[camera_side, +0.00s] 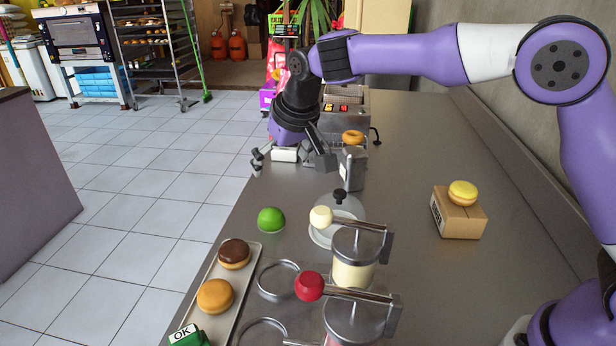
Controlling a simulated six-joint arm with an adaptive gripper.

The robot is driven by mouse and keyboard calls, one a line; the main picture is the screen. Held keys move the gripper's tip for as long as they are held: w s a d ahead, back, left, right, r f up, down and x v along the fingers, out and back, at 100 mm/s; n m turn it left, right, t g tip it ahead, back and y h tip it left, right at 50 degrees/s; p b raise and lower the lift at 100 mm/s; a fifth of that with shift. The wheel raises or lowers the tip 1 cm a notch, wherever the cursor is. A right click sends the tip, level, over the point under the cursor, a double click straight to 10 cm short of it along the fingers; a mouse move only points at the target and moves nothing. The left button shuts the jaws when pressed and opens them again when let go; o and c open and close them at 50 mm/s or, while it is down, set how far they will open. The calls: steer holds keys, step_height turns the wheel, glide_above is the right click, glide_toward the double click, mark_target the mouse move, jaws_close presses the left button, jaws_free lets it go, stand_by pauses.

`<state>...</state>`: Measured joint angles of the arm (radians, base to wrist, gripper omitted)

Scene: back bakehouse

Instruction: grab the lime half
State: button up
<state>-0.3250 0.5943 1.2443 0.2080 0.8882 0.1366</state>
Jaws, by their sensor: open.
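The lime half (271,220) is a small green dome on the steel counter (420,160), near the counter's left edge. Its rounded side shows, and I cannot see a cut face. My gripper (290,162) is open, at the far end of the arm, beyond the lime half and apart from it. A small white block (284,155) shows between its fingers; I cannot tell whether it is part of the gripper or a separate thing.
A tray (247,262) with a chocolate-topped doughnut (234,254) and a plain one (215,295) is in front. Dispensers with a cream knob (321,217) and red knob (309,286) stand right of it. A lidded dish (340,208) is near the lime half. A cardboard box (459,214) stands right.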

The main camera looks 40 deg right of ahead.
glide_above(273, 212)
steer(key=s, duration=0.2)
step_height(273, 212, down, 8)
steer(key=shift+r, duration=0.15)
steer(key=x, duration=0.5)
steer(key=shift+w+f, duration=0.1)
steer(key=shift+f, duration=0.25)
steer(key=c, duration=1.3)
